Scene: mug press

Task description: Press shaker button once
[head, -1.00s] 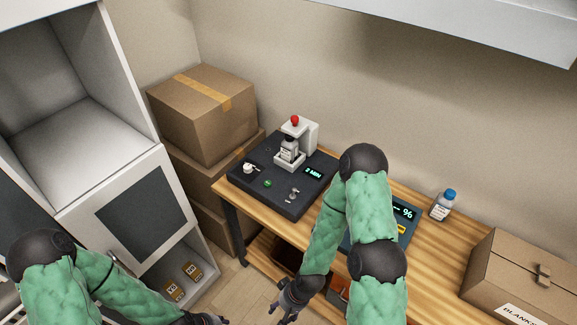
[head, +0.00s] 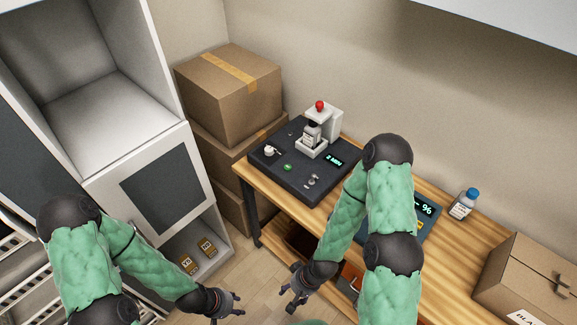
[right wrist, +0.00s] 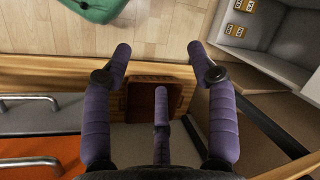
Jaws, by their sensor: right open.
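The shaker (head: 275,155) is a flat black unit on the wooden workbench, with a lit "2 MIN" display (head: 335,160). A green button (head: 287,167) and a white knob (head: 269,151) sit on its top.
A scale (head: 425,207) is partly hidden behind my right arm. A blue-capped bottle (head: 464,204) and a cardboard box (head: 530,285) stand farther right. Stacked boxes (head: 228,95) and a grey cabinet (head: 150,180) stand left. Floor is clear between cabinet and bench.

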